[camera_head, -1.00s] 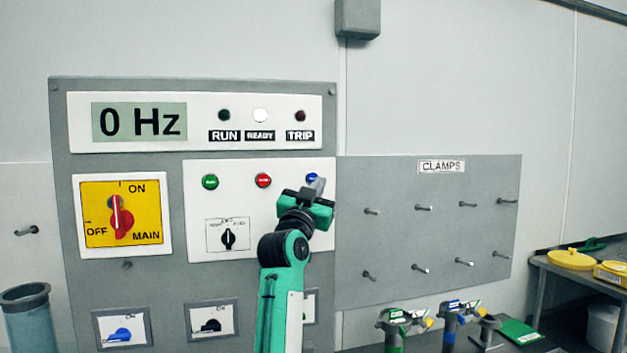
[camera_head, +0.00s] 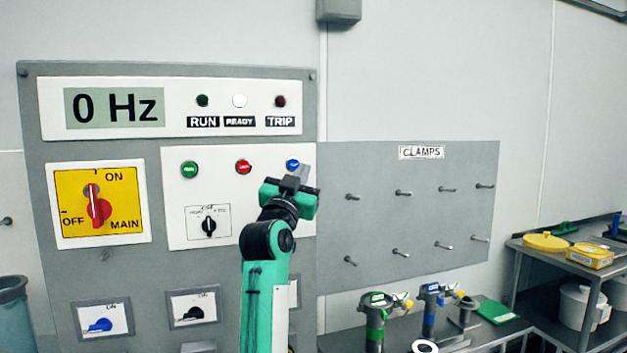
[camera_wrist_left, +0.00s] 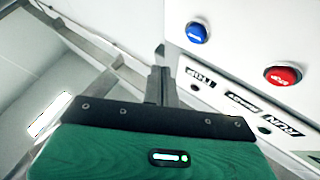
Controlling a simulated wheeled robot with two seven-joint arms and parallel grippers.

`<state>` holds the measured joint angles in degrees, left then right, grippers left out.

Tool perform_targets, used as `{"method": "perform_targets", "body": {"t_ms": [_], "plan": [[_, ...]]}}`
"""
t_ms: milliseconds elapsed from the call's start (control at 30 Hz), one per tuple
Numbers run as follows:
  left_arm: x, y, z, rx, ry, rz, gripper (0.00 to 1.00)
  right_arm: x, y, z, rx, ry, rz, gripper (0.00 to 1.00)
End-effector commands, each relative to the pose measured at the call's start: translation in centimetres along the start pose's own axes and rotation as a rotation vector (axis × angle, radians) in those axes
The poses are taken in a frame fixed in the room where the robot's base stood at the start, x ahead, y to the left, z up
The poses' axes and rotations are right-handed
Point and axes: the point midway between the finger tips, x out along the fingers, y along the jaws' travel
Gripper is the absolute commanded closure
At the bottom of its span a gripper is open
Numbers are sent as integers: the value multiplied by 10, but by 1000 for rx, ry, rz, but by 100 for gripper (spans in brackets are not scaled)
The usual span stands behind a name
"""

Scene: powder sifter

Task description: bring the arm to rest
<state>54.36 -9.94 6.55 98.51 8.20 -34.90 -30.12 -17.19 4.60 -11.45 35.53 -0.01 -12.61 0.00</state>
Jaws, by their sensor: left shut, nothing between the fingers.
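My left gripper (camera_head: 303,173) is shut and empty, just in front of the control panel (camera_head: 100,267). In the head view its fingertips overlap the area beside the blue button (camera_head: 292,164). In the left wrist view the shut fingers (camera_wrist_left: 160,80) point toward the panel, with the blue button (camera_wrist_left: 197,32) to their right and clear of them. The red button (camera_wrist_left: 283,76) is farther right. My left arm (camera_head: 264,300) rises from the bottom of the head view and hides part of the panel's lower right. My right gripper is in neither view.
The display (camera_head: 115,108) reads 0 Hz, and the READY lamp (camera_head: 239,101) is white. The red main switch (camera_head: 97,207) stands near upright. A pegboard labelled CLAMPS (camera_head: 410,220) has empty pegs. Clamps stand below it, and a side table (camera_head: 520,245) is at right.

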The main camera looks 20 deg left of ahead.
Motion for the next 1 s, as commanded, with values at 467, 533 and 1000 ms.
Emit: {"method": "perform_targets", "body": {"t_ms": [467,533,1000], "plan": [[-94,29,145,-12,-313,86,100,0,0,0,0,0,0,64],[-124,37,177,-18,-396,107,100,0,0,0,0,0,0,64],[-364,78,320,-57,-954,219,100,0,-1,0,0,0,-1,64]]}}
